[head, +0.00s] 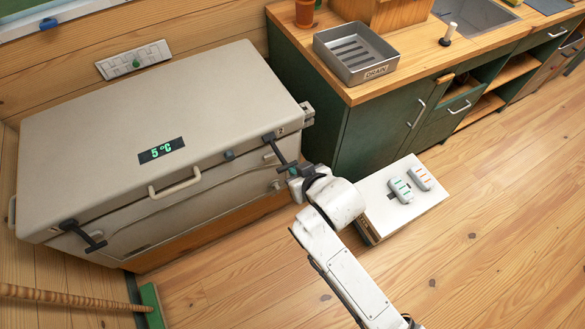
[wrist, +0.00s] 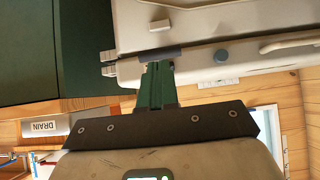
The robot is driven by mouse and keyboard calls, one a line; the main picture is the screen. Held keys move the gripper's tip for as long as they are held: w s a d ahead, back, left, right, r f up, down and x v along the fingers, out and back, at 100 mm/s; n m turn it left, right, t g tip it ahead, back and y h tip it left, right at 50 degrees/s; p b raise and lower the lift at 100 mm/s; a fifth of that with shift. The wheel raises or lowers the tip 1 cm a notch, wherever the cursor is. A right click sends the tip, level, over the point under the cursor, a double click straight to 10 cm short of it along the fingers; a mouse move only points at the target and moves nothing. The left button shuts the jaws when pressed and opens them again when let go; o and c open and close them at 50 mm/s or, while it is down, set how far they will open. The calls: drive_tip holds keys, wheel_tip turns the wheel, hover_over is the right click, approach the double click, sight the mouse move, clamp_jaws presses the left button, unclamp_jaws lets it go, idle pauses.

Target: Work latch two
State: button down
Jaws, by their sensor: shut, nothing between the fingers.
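A pale grey cooler chest (head: 150,120) with a closed lid and a green "5 °C" display stands against the wall. It has two black-handled latches on its front: a left latch (head: 82,235) and a right latch (head: 276,149), both with handles sticking out. My gripper (head: 292,171) is at the outer end of the right latch's handle. In the wrist view my shut fingers (wrist: 156,70) meet the dark latch bar (wrist: 150,54), with nothing visible between them. I cannot tell whether they touch it.
A green cabinet (head: 352,125) stands close right of the chest, with a metal DRAIN tray (head: 356,50) on top. A white box (head: 400,215) with two remotes is on the floor beside my arm. A broom (head: 150,305) lies at lower left. Floor at right is clear.

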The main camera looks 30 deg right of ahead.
drive_tip(key=x, duration=0.3)
drive_tip(key=shift+f, duration=0.15)
idle(0.4)
